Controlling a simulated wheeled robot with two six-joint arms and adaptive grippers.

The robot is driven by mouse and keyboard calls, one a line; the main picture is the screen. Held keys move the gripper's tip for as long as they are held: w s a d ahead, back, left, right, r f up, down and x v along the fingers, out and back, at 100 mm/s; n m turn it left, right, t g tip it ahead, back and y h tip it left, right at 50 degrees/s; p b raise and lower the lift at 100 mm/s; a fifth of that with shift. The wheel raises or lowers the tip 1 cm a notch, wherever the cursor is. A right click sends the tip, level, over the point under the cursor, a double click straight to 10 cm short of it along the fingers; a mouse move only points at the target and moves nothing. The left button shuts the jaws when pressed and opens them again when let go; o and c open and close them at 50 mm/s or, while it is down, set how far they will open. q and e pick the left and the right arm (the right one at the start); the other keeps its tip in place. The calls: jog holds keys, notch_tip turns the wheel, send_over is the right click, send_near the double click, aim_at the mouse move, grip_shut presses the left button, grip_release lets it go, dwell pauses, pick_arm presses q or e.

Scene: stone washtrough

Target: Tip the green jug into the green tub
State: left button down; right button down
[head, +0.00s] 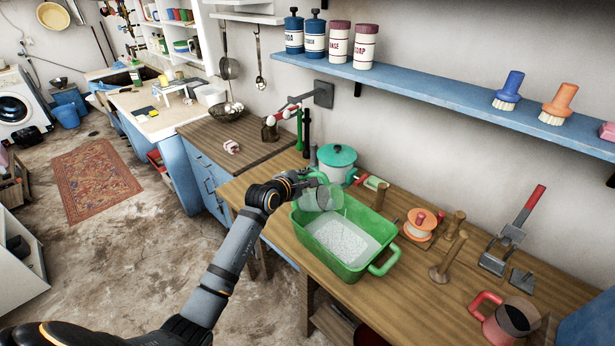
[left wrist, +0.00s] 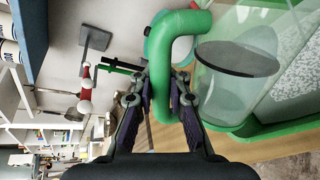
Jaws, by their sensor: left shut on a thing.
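The green jug (head: 322,198) has a clear greenish body and a thick green handle. My left gripper (head: 304,181) is shut on the handle (left wrist: 170,42) and holds the jug over the back left end of the green tub. In the left wrist view the jug's see-through body (left wrist: 222,98) has a dark oval in it; I cannot tell its exact tilt or whether anything is inside. The green tub (head: 376,268) stands on the wooden bench with a white, grainy layer in it. The tub also shows in the left wrist view (left wrist: 272,132). My right gripper is not in view.
A teal lidded pot (head: 337,157) stands just behind the jug. An orange spool (head: 420,224) and wooden pegs (head: 441,270) stand right of the tub. A red-handled mug (head: 510,320) is at the front right. A blue shelf (head: 430,95) runs along the wall above.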

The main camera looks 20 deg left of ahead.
pick_arm(q)
jog(key=shift+d, duration=0.1)
jog(key=shift+d, duration=0.15)
jog(key=shift+d+r+m+p, duration=0.15)
jog(key=shift+d+m+p, duration=0.1)
jog(key=shift+m+p, duration=0.15)
jog(key=p, duration=0.2)
jog(key=shift+d+y+p, duration=0.2)
jog(key=shift+y+p, duration=0.1)
jog(key=shift+y, duration=0.1)
jog(key=shift+d+m+p, duration=0.15)
jog(key=shift+m+p, duration=0.15)
jog(key=shift+p, duration=0.35)
jog(key=shift+f, duration=0.2)
